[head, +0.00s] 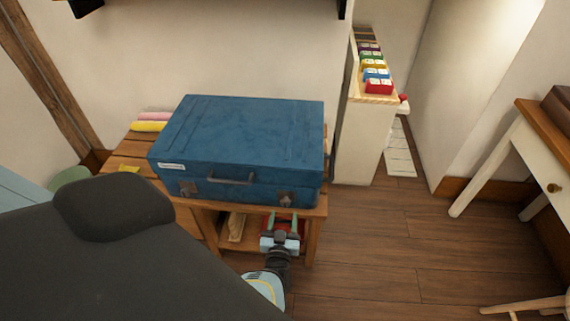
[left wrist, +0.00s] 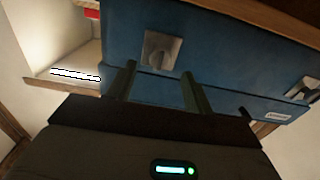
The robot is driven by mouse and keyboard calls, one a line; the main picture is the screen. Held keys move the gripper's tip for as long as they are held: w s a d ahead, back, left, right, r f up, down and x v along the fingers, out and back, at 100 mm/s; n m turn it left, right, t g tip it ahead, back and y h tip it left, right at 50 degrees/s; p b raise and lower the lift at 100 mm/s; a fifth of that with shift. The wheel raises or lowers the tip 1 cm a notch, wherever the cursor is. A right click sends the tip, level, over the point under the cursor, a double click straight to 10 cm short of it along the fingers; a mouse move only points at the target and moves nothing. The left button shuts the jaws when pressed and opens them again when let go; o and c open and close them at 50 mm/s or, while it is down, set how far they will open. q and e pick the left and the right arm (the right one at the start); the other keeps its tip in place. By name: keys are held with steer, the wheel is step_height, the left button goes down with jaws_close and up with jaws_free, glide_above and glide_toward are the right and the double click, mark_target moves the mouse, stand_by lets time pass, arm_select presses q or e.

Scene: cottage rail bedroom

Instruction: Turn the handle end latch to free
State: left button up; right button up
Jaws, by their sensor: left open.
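A blue suitcase (head: 245,135) lies flat on a slatted wooden bench (head: 140,150). Its front has a dark handle (head: 230,180), a right metal latch (head: 286,199) and a left metal latch (head: 187,188). My left gripper (head: 284,219) is open and empty, just below and in front of the right latch. In the left wrist view, one latch (left wrist: 161,50) lies beyond and between the spread fingers (left wrist: 158,76), apparently untouched. The other latch (left wrist: 304,89) shows at the right edge. I cannot tell how either latch is turned. My right gripper is not in view.
The bench's lower shelf holds a light-coloured item (head: 235,227). A white cabinet (head: 355,140) with coloured boxes stands right of the bench. The floor (head: 380,240) between bench and desk (head: 525,140) is clear.

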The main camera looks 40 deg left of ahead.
mark_target(285, 204)
arm_select(q)
steer(key=x, duration=0.3)
steer(key=shift+w+a+f+b, duration=0.1)
steer(key=shift+w+a+b, duration=0.05)
steer(key=shift+b, duration=0.25)
steer(key=shift+w+a, duration=0.15)
steer(key=shift+w, duration=0.15)
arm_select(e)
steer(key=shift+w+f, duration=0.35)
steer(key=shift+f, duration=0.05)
arm_select(q)
steer(key=shift+c, duration=0.2)
